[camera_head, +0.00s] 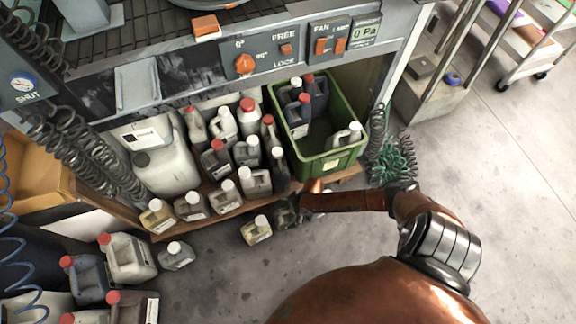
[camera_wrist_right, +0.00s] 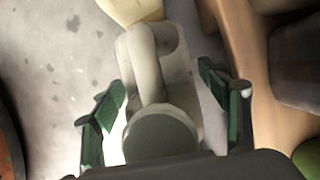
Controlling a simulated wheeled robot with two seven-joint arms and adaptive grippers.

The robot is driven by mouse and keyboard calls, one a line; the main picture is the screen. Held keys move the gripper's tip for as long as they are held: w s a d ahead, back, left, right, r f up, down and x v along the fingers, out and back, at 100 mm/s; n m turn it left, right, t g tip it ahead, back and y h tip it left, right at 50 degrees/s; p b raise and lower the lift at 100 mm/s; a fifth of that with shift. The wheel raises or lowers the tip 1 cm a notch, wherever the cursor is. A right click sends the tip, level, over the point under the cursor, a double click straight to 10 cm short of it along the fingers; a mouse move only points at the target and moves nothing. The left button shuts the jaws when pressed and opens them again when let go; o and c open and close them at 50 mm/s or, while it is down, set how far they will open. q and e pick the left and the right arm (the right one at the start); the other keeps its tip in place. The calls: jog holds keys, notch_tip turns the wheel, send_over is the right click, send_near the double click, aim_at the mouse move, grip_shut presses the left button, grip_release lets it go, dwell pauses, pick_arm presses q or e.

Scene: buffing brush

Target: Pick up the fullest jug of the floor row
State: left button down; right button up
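My right gripper (camera_head: 288,212) is low in front of the wooden shelf, just right of a floor jug with a pale cap and yellowish contents (camera_head: 257,231). In the right wrist view its green-padded fingers (camera_wrist_right: 165,108) are spread on both sides of a grey-white jug (camera_wrist_right: 178,68) with a pale round cap (camera_wrist_right: 160,132). Gaps show between pads and jug. Another pale-capped floor jug (camera_head: 176,256) stands farther left. Part of a cream-coloured thing (camera_wrist_right: 132,8) shows beyond the gripped-around jug. Fill levels are hard to tell. My left gripper is out of view.
Several jugs crowd the wooden shelf (camera_head: 215,213) under the bench. A green crate (camera_head: 328,164) holds dark jugs and one pale jug. Red-capped jugs (camera_head: 128,258) stand at lower left. Coiled hoses (camera_head: 385,150) hang right of the crate.

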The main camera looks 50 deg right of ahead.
grip_shut()
dwell(0.8)
